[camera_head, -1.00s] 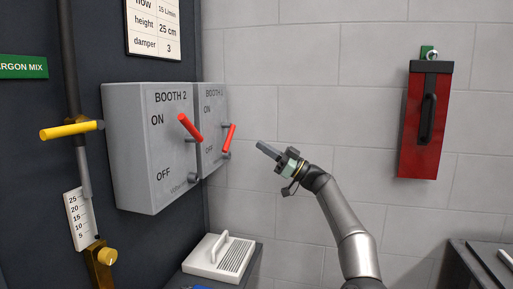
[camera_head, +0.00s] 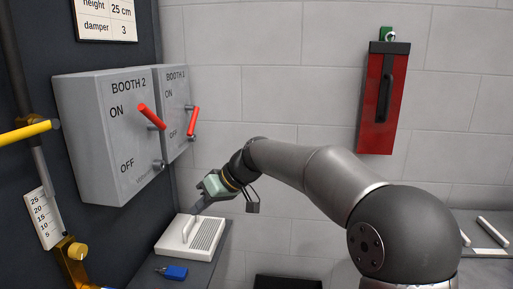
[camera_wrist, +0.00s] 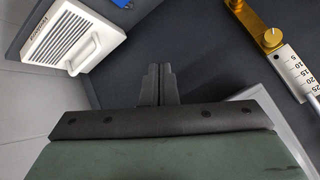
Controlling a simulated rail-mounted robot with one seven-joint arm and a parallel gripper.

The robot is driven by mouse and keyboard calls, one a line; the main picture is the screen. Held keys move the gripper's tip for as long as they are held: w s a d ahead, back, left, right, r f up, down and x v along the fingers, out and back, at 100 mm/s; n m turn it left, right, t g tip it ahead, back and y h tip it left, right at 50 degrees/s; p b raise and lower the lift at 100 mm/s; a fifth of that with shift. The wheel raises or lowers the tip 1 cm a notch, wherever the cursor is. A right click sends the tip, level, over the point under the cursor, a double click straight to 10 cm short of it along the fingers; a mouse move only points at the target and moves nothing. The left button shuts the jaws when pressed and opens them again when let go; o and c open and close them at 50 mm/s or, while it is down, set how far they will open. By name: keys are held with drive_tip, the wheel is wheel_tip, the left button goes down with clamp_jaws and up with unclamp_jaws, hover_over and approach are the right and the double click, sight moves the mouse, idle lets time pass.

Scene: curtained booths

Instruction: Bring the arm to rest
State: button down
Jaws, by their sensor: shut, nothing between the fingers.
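My gripper (camera_head: 195,212) is shut and empty. In the head view it points down and to the left, in front of the white vented box with a handle (camera_head: 175,240); whether it touches the box I cannot tell. In the wrist view the two dark fingers (camera_wrist: 158,84) are together, with nothing between them. My arm reaches in from the lower right and bends over toward the gripper.
A yellow lever (camera_head: 25,133) and brass valve (camera_head: 72,262) are at left. A blue object (camera_head: 174,272) lies near the white box. A red case (camera_head: 383,105) hangs on the wall.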

drive_tip(key=s+d+f+m+h+p, duration=0.1)
drive_tip(key=s+d+f+m+h, duration=0.2)
drive_tip(key=s+d, duration=0.6)
drive_tip(key=s+d+f+m+h+p, duration=0.1)
drive_tip(key=s+d+f+m+h, duration=0.2)
drive_tip(key=s+d, duration=0.6)
drive_tip(key=s+d+f+m+h+p, duration=0.1)
drive_tip(key=s+d+f+m+h, duration=0.1)
drive_tip(key=s+d+f, duration=0.3)
drive_tip(key=s+d+m, duration=0.1)
drive_tip(key=s+d, duration=0.3)
drive_tip(key=s, duration=0.2)
drive_tip(key=shift+s+d+f+m+h+p, duration=0.15)
drive_tip(key=shift+d+f+m+h+p, duration=0.15)
drive_tip(key=shift+d+m+h+p, duration=0.1)
